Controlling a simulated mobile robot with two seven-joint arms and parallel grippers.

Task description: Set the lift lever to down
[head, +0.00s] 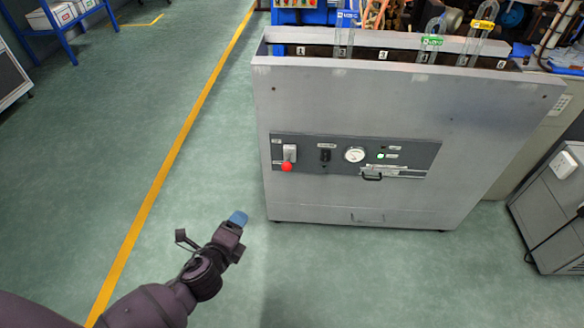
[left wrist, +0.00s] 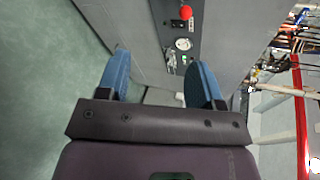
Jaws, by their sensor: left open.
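A lever with a red knob (head: 287,167) sits on a light mounting plate (head: 289,152) at the left end of the grey control panel (head: 413,153). Its knob shows at the plate's lower end; I cannot tell whether the lever points down or out toward me. Its label is too small to read. The red knob also shows at the top of the left wrist view (left wrist: 186,12). My left gripper (head: 238,218) is below and left of the panel, apart from it. In the left wrist view its blue fingers (left wrist: 161,82) are spread and empty. My right gripper is not in view.
Numbered slots with tagged clear pieces (head: 432,42) line the cabinet's top. The green floor (head: 205,150) left of the cabinet is clear.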

